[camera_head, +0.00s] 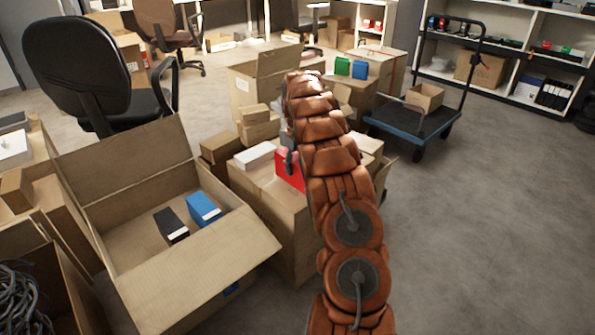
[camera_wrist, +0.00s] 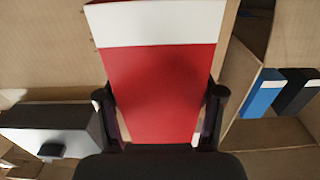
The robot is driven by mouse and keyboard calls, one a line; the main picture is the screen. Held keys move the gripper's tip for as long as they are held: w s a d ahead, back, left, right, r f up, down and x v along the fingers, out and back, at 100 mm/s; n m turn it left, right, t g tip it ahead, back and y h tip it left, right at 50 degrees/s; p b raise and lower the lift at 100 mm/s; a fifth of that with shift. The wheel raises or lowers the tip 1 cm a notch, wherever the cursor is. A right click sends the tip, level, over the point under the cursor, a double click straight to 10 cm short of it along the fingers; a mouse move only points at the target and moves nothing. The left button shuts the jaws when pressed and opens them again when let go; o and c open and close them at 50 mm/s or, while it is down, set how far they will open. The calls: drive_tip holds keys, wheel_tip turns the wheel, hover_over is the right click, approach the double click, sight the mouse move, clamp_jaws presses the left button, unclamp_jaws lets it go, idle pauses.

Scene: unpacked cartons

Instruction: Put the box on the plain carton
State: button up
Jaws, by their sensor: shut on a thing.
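A red box (camera_head: 289,168) with a white band at one end is in my gripper, above or against the closed brown carton (camera_head: 262,196) in the middle of the head view. In the wrist view the red box (camera_wrist: 160,85) fills the space between the two fingers of my gripper (camera_wrist: 160,96), which press on its sides. My arm hides much of the gripper and part of the box in the head view. I cannot tell whether the box touches the carton, nor for sure which carton is the plain one.
A white box (camera_head: 255,156) lies on the same carton, left of the red box. An open carton (camera_head: 122,200) at left holds a blue box (camera_head: 203,209) and a black box (camera_head: 170,226). A blue trolley (camera_head: 410,122) stands right; the floor there is free.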

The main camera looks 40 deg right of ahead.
drive_tip(key=shift+f, duration=0.85)
drive_tip(key=shift+f, duration=0.1)
drive_tip(key=o, duration=1.6)
drive_tip(key=shift+c, duration=0.2)
wheel_tip(320, 180, up, 12)
drive_tip(key=p, duration=0.3)
